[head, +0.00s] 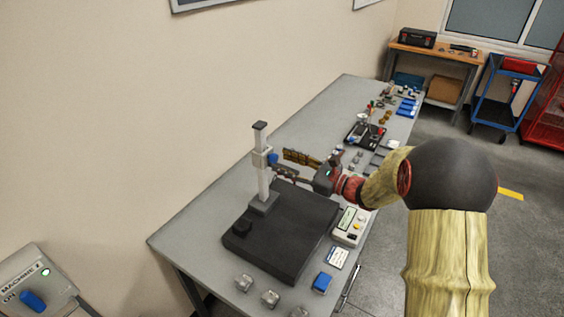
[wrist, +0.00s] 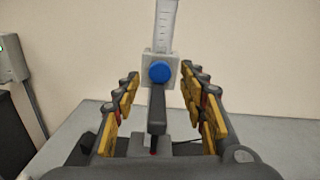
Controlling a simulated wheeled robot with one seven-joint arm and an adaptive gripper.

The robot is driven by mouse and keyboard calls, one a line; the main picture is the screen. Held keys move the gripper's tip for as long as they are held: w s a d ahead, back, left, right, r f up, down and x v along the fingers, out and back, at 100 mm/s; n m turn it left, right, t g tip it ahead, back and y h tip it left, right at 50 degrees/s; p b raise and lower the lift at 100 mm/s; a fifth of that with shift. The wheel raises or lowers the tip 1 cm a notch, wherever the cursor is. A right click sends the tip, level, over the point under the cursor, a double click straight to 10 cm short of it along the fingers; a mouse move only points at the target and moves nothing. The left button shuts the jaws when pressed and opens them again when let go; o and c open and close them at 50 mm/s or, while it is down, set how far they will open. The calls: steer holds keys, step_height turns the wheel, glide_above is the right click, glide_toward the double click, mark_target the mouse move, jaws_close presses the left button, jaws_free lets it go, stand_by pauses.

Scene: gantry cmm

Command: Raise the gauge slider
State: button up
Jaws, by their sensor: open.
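The gauge slider (wrist: 172,68) is a light grey block with a round blue knob (wrist: 160,72) on its front and a dark arm pointing toward me. It sits on the upright white column (head: 263,180), in the upper part in the head view, where it also shows (head: 260,158). The column stands on a black base plate (head: 280,240). My gripper (wrist: 163,105) is open, with its yellow-and-dark fingers on either side of the slider's dark arm, apart from it. In the head view my gripper (head: 285,166) reaches the column from the right.
The grey table (head: 185,232) carries a beige control box (head: 351,227), a blue block (head: 322,283) and small metal blocks near the front. Small parts and tools lie toward the far end. A wall runs along the left; a blue cart (head: 500,95) stands far right.

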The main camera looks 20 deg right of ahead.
steer(key=v, duration=1)
steer(key=shift+s+d, duration=0.2)
steer(key=shift+d, duration=0.05)
